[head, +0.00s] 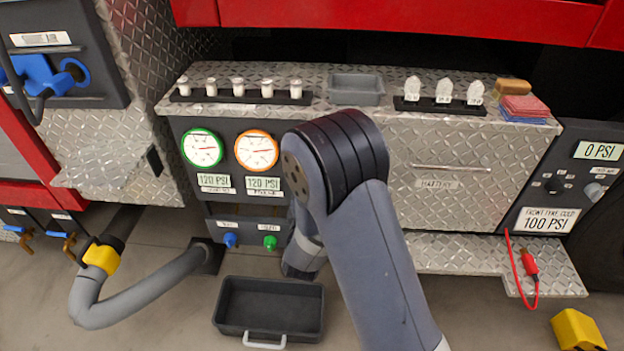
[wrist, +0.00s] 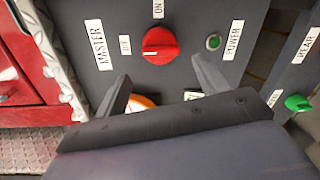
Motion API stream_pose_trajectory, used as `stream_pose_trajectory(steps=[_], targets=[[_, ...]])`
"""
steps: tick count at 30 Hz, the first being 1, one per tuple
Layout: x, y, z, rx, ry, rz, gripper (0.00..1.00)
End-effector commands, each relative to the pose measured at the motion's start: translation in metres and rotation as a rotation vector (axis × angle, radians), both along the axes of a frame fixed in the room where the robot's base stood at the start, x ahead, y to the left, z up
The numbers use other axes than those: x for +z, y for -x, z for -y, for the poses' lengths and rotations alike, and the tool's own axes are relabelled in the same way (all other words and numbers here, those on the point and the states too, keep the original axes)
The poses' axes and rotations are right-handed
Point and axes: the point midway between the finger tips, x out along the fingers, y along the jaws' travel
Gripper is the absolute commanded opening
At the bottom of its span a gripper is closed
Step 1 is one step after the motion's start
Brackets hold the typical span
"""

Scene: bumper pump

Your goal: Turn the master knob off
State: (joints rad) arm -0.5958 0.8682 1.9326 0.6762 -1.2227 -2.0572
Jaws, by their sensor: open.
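The red master knob (wrist: 160,45) sits on a dark grey panel in the wrist view, beside a MASTER label (wrist: 99,44). A small pale mark shows on the knob's left side, on the side of a small label (wrist: 125,45) that is hard to read. An ON label (wrist: 158,8) is above the knob. My gripper (wrist: 161,84) is open and empty, its fingers spread below the knob in the picture and apart from it. In the head view my arm hides the knob and the gripper.
A green POWER lamp (wrist: 213,42) is right of the knob. A green knob (wrist: 297,103) is farther right. In the head view, two gauges (head: 229,150) are left of my arm, and a dark tray (head: 268,308) is on the floor. A grey hose (head: 140,295) lies left.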

Motion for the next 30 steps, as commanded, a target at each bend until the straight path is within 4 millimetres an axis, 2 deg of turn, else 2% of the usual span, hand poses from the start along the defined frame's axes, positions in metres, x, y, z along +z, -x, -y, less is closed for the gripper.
stream_pose_trajectory(steps=[3, 6, 12, 23, 26, 30], targets=[[0.003, 0.022, -0.001, 0.002, 0.001, 0.000, 0.69], [0.003, 0.033, -0.002, 0.002, 0.001, 0.000, 0.69], [0.004, 0.041, -0.001, 0.000, 0.000, 0.002, 0.69], [0.003, 0.036, -0.001, -0.001, -0.001, 0.002, 0.69], [0.002, 0.026, 0.000, -0.003, -0.002, 0.002, 0.69], [0.000, 0.001, 0.001, -0.004, -0.002, 0.002, 0.69]])
